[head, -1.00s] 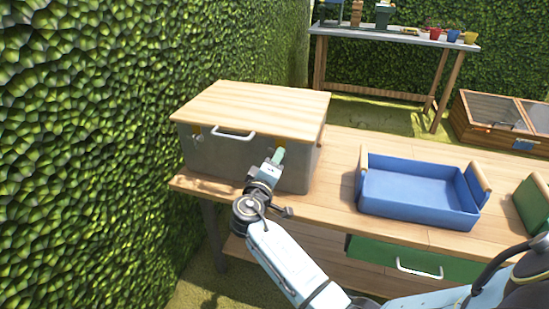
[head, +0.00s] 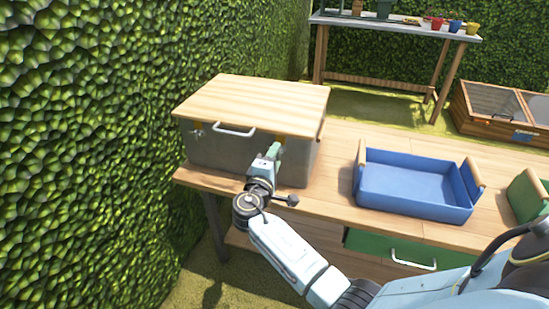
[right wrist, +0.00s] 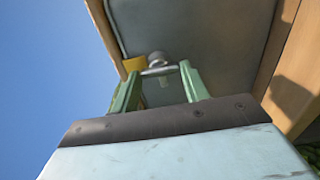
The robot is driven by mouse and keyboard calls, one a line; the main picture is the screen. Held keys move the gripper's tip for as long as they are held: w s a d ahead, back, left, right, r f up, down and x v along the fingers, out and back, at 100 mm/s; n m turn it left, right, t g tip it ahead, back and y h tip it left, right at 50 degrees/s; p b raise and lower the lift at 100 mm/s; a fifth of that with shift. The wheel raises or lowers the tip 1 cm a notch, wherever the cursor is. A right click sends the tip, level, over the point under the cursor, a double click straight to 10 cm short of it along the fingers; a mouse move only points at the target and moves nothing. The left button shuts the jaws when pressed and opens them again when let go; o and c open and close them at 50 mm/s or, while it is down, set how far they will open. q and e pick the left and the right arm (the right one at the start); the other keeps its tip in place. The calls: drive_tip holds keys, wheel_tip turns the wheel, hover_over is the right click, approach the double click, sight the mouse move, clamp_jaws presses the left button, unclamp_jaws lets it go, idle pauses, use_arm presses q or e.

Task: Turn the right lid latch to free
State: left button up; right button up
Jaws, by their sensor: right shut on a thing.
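The grey metal box (head: 225,152) stands on the bench with its wooden lid (head: 255,100) down. Its right lid latch is at the front right under the lid, mostly hidden by my gripper in the head view. In the right wrist view the latch (right wrist: 158,71) shows as a silver bar under a round pivot, beside a yellow tab (right wrist: 133,64). My right gripper (head: 277,146) is shut on this latch, with green fingers on both sides of it (right wrist: 160,82). The left latch (head: 197,131) shows at the box's front left. My left gripper is not in view.
A silver handle (head: 234,131) sits on the box front between the latches. A blue tray (head: 415,207) stands to the right on the wooden bench (head: 335,190), with a green container (head: 527,197) beyond it. A hedge (head: 90,150) rises close on the left.

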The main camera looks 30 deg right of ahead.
drive_tip(key=o, duration=1)
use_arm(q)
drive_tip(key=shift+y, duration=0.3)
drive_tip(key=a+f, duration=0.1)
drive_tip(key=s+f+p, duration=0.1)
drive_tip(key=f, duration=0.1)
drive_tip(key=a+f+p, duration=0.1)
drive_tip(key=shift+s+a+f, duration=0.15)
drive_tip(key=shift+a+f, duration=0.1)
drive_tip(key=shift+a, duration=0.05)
use_arm(e)
drive_tip(key=v, duration=1.3)
drive_tip(key=shift+s+a, duration=0.15)
drive_tip(key=shift+s, duration=0.05)
drive_tip(key=shift+f, duration=0.1)
